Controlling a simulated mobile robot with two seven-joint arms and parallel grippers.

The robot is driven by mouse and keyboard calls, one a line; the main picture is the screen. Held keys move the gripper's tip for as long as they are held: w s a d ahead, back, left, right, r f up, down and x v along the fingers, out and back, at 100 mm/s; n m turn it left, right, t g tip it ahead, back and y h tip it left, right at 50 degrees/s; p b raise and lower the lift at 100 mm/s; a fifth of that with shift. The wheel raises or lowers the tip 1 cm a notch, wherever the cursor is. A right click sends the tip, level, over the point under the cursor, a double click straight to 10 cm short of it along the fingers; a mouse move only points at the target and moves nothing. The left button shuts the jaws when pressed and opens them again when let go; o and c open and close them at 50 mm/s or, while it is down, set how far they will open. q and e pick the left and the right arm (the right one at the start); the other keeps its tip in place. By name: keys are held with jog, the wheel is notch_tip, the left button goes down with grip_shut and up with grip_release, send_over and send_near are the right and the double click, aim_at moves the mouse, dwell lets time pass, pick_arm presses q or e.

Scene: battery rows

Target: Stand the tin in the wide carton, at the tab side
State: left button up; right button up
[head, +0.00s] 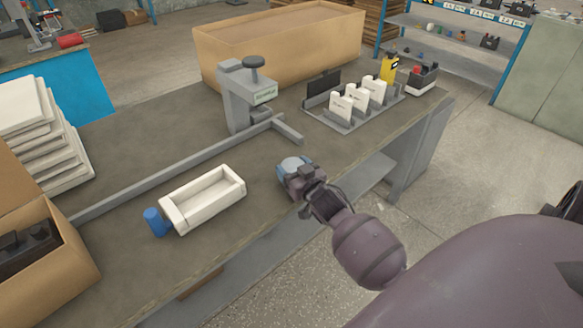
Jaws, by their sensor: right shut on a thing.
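A blue tin with a paler top (292,162) is held in my right gripper (300,178), near the front edge of the bench. The gripper is shut on it and hides much of its near side. I cannot tell whether the tin touches the bench. An open white carton (178,217) lies on the bench to the left of the gripper, apart from it, and looks empty. My left gripper is not in view.
A grey rail (170,180) runs behind the carton to a grey press (237,98). A rack with white packs (340,105) is at the back right. A cardboard box (75,270) stands at left. Bench around the gripper is clear.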

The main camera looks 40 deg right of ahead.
jog(key=shift+w, duration=0.25)
jog(key=shift+r, duration=0.1)
jog(key=shift+f, duration=0.25)
jog(key=o, duration=1.1)
jog(key=shift+s, duration=0.1)
